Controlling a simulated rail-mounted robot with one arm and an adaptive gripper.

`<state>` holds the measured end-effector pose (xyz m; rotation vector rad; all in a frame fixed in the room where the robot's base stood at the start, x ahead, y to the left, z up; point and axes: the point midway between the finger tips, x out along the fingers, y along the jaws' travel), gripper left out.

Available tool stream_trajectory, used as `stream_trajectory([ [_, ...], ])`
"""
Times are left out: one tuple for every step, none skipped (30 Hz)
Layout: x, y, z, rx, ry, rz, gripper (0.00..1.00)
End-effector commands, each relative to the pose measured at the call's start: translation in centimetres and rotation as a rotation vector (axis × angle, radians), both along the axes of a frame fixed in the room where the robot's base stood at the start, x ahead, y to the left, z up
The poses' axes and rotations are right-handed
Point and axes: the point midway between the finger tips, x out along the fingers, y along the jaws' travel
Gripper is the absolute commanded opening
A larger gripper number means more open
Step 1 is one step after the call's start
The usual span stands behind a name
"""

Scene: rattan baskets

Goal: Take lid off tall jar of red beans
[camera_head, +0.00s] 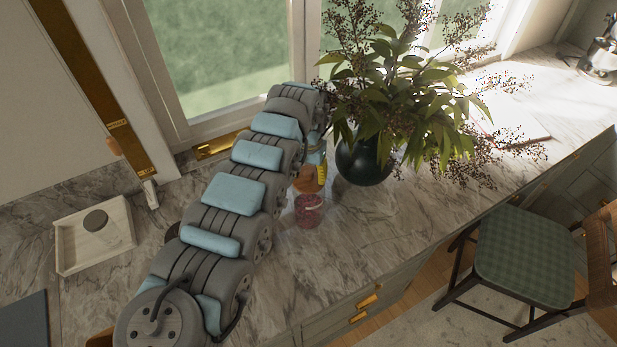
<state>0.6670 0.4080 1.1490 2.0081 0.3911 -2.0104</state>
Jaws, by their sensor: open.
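A small clear jar with red contents (310,211) stands on the marble counter, just right of the middle of my arm. Its top is small in the view, and I cannot tell whether a lid sits on it. A second container with orange contents (309,179) stands just behind it, partly covered by my arm. My arm reaches from the lower left to the window and bends down at its far end, beside the plant. My gripper's fingers are hidden behind the arm, so their place relative to the jar does not show.
A dark round vase (364,163) with a wide leafy plant (420,90) stands close right of the jars. A pale square tray (70,244) holds a round dark item at left. The counter in front of the jars is clear. A green-cushioned chair (527,254) stands below right.

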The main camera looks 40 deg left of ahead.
Motion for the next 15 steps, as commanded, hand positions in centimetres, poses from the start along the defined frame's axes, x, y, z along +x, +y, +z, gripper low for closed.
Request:
stream_trajectory([
  [0.01, 0.04, -0.04, 0.000, -0.001, 0.000, 0.60],
  [0.01, 0.06, -0.02, 0.001, -0.001, 0.000, 0.60],
  [0.02, 0.06, -0.01, 0.001, -0.001, 0.000, 0.60],
  [0.01, 0.07, 0.00, 0.001, -0.001, 0.000, 0.60],
  [0.01, 0.07, 0.02, 0.001, -0.001, 0.000, 0.60],
  [0.01, 0.07, 0.02, 0.001, -0.001, 0.000, 0.54],
  [0.01, 0.08, 0.02, 0.001, -0.001, 0.000, 0.45],
  [0.01, 0.08, 0.03, 0.002, -0.001, 0.000, 0.37],
  [0.01, 0.08, 0.03, 0.001, -0.001, 0.000, 0.25],
  [0.01, 0.08, 0.03, 0.001, -0.001, 0.000, 0.17],
  [0.01, 0.08, 0.04, 0.001, -0.001, 0.000, 0.08],
  [0.01, 0.08, 0.04, 0.001, -0.001, 0.000, 0.00],
  [0.01, 0.09, 0.05, 0.001, -0.001, 0.001, 0.00],
  [0.01, 0.09, 0.05, 0.001, -0.001, 0.001, 0.00],
  [0.01, 0.09, 0.06, 0.001, -0.001, 0.001, 0.00],
])
